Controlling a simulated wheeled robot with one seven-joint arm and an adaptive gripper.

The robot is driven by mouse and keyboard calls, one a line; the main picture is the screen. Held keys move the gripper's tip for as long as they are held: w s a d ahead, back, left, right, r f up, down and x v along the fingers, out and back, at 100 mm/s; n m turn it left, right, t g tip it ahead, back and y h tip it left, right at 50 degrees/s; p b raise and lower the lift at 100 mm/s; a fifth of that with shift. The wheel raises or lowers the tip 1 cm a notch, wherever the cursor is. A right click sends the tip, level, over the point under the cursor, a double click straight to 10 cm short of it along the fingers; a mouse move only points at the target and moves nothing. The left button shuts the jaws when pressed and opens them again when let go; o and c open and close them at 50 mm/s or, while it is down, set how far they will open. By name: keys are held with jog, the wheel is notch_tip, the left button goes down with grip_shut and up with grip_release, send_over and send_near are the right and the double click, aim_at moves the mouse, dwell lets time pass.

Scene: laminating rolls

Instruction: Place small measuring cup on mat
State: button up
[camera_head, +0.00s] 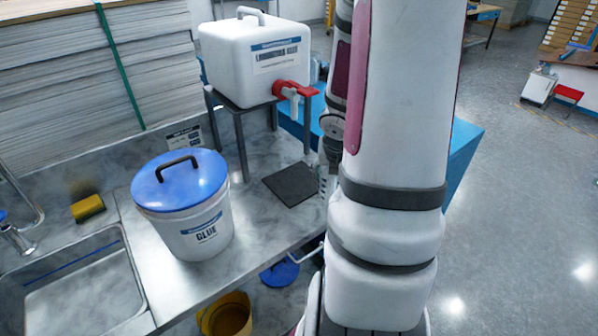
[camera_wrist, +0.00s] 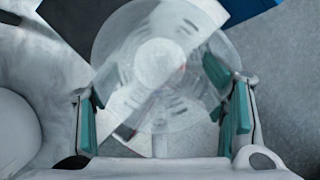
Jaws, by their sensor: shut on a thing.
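A clear measuring cup (camera_wrist: 165,60) fills the middle of the wrist view, between the two teal finger pads of my gripper (camera_wrist: 162,118). My gripper is shut on it. In the head view my arm hides most of the gripper, and only a sliver of what looks like the clear cup (camera_head: 324,184) shows beside the arm. The dark square mat (camera_head: 291,184) lies on the metal counter, just left of that sliver. The cup appears to be near the mat's right side; its height above the counter cannot be told.
A white glue container (camera_head: 258,62) with a red tap (camera_head: 294,89) stands on a metal stand (camera_head: 241,132) behind the mat. A blue-lidded glue bucket (camera_head: 193,225) stands to the left, beside the sink (camera_head: 85,290). A yellow bucket (camera_head: 228,316) is below the counter.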

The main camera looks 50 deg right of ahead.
jog(key=w+f, duration=0.1)
jog(key=w, duration=0.3)
jog(key=w+d+f+b, duration=0.1)
jog(key=w+f, duration=0.1)
jog(key=w, duration=0.2)
jog(key=w+d+f+b, duration=0.1)
jog(key=w, duration=0.3)
jog(key=shift+w+d+f, duration=0.1)
jog(key=shift+w+f, duration=0.25)
jog(key=shift+s, duration=0.1)
jog(key=shift+f, duration=0.15)
jog(key=o, duration=1.2)
jog(key=shift+o, duration=0.3)
